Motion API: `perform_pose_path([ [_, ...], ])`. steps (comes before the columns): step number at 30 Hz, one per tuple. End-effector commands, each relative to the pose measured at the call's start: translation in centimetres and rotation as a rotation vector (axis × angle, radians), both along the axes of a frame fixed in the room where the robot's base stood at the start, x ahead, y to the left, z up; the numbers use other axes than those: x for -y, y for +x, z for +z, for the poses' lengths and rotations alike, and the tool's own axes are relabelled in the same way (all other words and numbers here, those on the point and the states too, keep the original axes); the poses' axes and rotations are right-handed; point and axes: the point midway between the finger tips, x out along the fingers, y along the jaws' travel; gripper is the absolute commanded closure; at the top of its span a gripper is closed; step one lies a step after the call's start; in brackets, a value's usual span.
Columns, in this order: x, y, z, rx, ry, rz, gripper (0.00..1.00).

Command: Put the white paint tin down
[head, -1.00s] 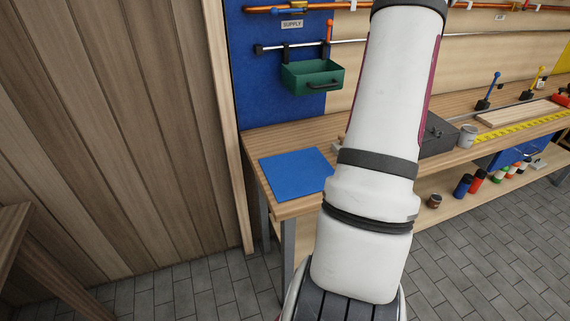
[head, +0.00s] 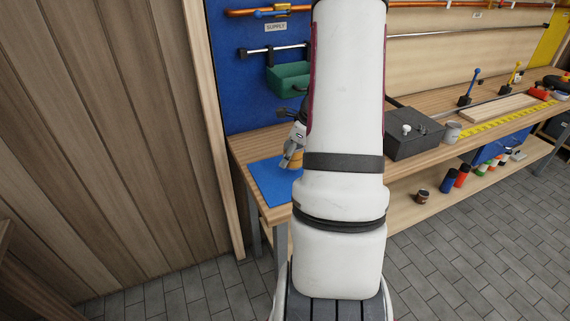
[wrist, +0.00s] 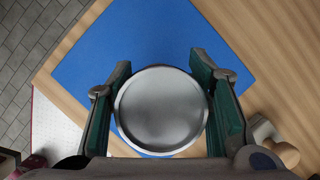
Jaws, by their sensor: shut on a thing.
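My gripper (wrist: 160,100) is shut on the paint tin (wrist: 162,108), one finger on each side of it. In the wrist view only its round grey metal top shows, and its side colour is hidden. The blue mat (wrist: 150,35) lies beneath the tin. In the head view my gripper (head: 290,155) is over the blue mat (head: 268,185) at the left end of the bench, partly hidden behind my arm. I cannot tell whether the tin touches the mat.
The wooden bench (head: 245,148) runs to the right. A small wooden knob (wrist: 284,151) is close to the right finger. A dark grey box (head: 415,143) and a pale mug-like container (head: 453,131) stand further right. A green bin (head: 287,78) hangs above the mat.

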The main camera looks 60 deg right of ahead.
Motion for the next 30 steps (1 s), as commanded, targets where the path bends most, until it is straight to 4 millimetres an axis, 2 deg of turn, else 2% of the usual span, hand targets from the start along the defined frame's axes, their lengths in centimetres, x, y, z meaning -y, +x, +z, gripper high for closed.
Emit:
perform_pose_path([
  [4,-0.9,1.1,-0.1,0.001,-0.001,0.002,0.9],
  [9,-0.8,0.9,-3.1,-0.001,0.004,-0.004,0.9],
  [11,-0.8,1.0,-3.5,0.0,0.003,-0.001,0.9],
  [23,-0.7,1.0,-4.0,0.0,0.0,0.0,0.9],
  [24,-0.8,1.0,-4.0,0.0,0.0,0.0,0.45],
  [26,-0.8,0.9,-3.9,0.0,0.0,0.0,0.34],
  [30,-0.7,0.9,-3.9,0.0,0.0,0.0,0.34],
])
